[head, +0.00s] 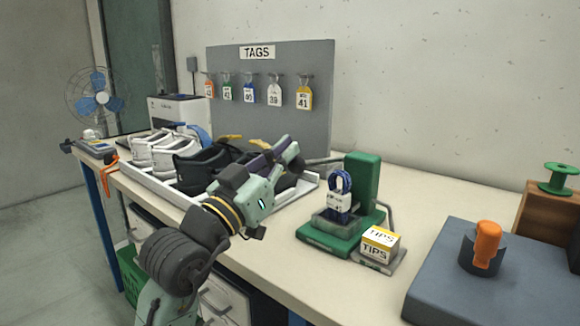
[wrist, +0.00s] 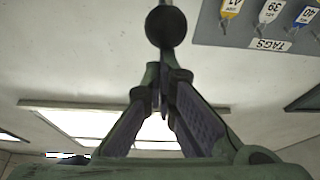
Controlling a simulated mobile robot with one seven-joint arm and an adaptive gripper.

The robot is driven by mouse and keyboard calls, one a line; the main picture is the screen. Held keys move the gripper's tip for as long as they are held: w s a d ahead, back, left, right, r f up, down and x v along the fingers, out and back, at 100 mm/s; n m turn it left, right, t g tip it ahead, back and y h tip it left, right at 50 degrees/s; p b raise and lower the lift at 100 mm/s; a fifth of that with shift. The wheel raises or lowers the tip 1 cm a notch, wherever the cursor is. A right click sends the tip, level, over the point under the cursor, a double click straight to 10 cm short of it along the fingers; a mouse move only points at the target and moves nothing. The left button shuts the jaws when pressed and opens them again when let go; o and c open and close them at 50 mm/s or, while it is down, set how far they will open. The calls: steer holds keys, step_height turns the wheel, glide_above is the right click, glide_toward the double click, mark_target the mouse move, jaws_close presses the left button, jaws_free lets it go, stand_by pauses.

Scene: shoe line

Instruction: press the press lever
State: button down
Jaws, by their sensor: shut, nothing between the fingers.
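The green press (head: 362,190) stands on the bench right of the shoe tray, with a blue lace bundle and white tag (head: 340,198) at its front. A thin grey lever (head: 328,160) appears to reach left from its top towards my gripper (head: 290,150). In the wrist view a black ball knob (wrist: 166,27) on a thin rod is just beyond the tips of my gripper (wrist: 163,85), apparently the lever's end. My fingers are shut and empty. I cannot tell whether they touch the knob.
A white tray (head: 150,186) of several shoes lies under and behind my arm. A TIPS box (head: 380,243) sits right of the press. A grey block (head: 440,270) carries an orange-handled tool (head: 487,245). A tag board (head: 270,135) stands behind.

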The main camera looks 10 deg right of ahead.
steer(key=shift+s+a+f+t+h+b, duration=0.15)
steer(key=shift+f+t+h+b, duration=0.2)
steer(key=shift+f+b, duration=0.7)
steer(key=shift+s+a+f+t+h+b, duration=0.1)
steer(key=shift+f+t+h+b, duration=0.2)
steer(key=shift+f+b, duration=0.75)
steer(key=shift+r, duration=0.25)
